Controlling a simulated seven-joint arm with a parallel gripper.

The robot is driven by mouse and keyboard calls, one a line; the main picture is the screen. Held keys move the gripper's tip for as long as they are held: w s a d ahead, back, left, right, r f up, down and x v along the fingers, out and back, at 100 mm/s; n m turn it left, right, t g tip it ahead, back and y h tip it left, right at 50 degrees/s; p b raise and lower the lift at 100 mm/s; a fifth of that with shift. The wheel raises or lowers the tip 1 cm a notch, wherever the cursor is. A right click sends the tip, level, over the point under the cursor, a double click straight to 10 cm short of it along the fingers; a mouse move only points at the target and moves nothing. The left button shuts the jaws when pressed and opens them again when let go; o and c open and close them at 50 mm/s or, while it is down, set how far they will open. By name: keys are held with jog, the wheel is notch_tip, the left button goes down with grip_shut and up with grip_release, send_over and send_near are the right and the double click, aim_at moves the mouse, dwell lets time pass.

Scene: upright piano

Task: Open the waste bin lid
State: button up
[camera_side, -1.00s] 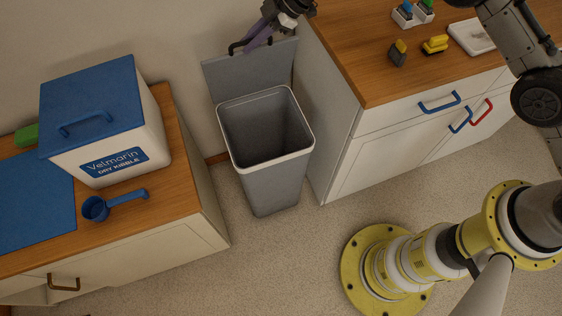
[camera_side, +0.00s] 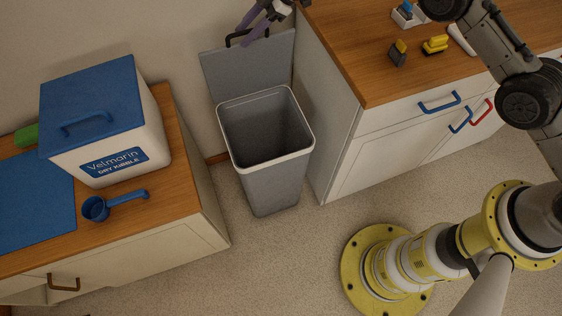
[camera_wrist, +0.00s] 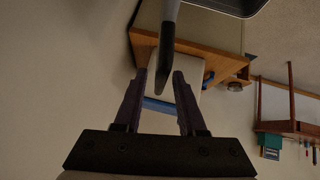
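The grey waste bin (camera_side: 272,188) stands on the floor between two cabinets, its mouth uncovered. Its grey lid (camera_side: 262,68) is swung up behind the mouth and stands roughly upright near the wall. A dark handle (camera_side: 237,38) is at the lid's upper edge. My gripper (camera_side: 252,24) is at the handle, above the lid's top edge. In the wrist view my gripper (camera_wrist: 160,74) has its two purple fingers apart, with the dark handle (camera_wrist: 163,76) showing between their tips. I cannot tell whether a finger touches it.
The right cabinet (camera_side: 345,130) rises close beside the bin and lid, and the wall is close behind. The left cabinet (camera_side: 190,190) carries a kibble box (camera_side: 105,115) and a blue scoop (camera_side: 95,207). The floor in front of the bin is clear.

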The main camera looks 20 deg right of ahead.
jog(key=shift+d, duration=0.1)
jog(key=shift+v, duration=2.95)
jog(key=shift+d, duration=0.1)
